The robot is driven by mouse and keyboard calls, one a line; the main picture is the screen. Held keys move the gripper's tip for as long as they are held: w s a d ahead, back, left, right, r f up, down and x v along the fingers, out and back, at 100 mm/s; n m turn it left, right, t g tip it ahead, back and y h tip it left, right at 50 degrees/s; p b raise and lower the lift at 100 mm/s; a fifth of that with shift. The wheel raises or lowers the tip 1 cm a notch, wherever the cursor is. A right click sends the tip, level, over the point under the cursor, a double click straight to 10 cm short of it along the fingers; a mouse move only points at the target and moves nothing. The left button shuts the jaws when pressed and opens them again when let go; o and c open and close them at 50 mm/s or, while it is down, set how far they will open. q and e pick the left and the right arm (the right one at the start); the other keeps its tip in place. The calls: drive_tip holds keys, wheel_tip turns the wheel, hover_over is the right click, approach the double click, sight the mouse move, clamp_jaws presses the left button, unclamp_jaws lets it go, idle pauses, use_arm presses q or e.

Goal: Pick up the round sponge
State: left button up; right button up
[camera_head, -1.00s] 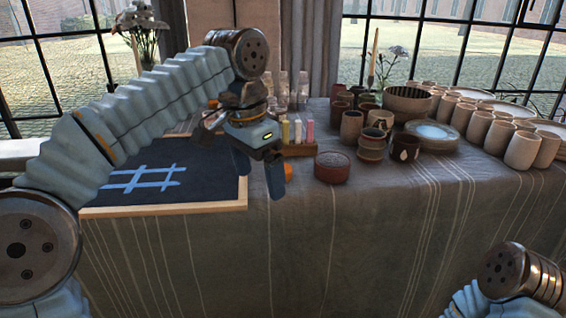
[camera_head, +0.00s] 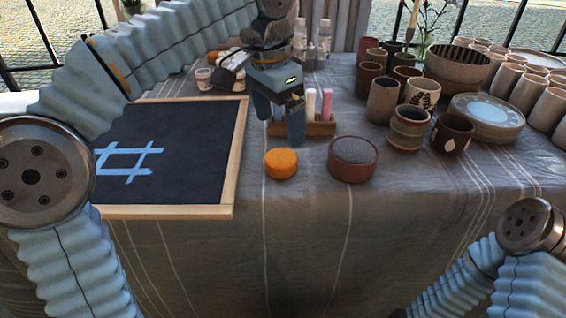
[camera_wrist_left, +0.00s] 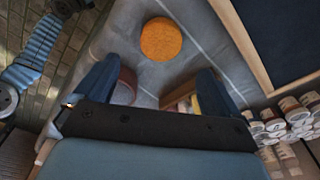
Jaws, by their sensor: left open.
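The round orange sponge (camera_head: 281,163) lies on the cloth-covered table near its front edge, between the framed board and a round reddish bowl. My left gripper (camera_head: 279,122) points down, open and empty, a little behind and above the sponge. In the left wrist view the sponge (camera_wrist_left: 161,39) shows whole, beyond the open fingers (camera_wrist_left: 157,90) and apart from them. My right gripper is not in view; only part of my right arm shows at lower right.
The reddish bowl (camera_head: 352,160) stands right of the sponge. A rack (camera_head: 318,128) of coloured sticks is behind my gripper. The dark framed board (camera_head: 180,170) with blue lines lies left. Cups (camera_head: 408,129) and plates (camera_head: 487,119) crowd the right side.

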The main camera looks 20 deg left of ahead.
sight(281, 156)
use_arm(q)
wheel_tip(281, 156, down, 4)
drive_tip(key=shift+w+d+r+b, duration=0.1)
drive_tip(key=shift+w+b, duration=0.05)
drive_tip(key=shift+b, duration=0.2)
wheel_tip(281, 156, down, 5)
drive_tip(key=shift+f+b, duration=0.15)
drive_tip(key=shift+b, duration=0.5)
drive_tip(key=shift+c, duration=0.2)
drive_tip(key=c, duration=1.1)
drive_tip(key=shift+o, duration=0.2)
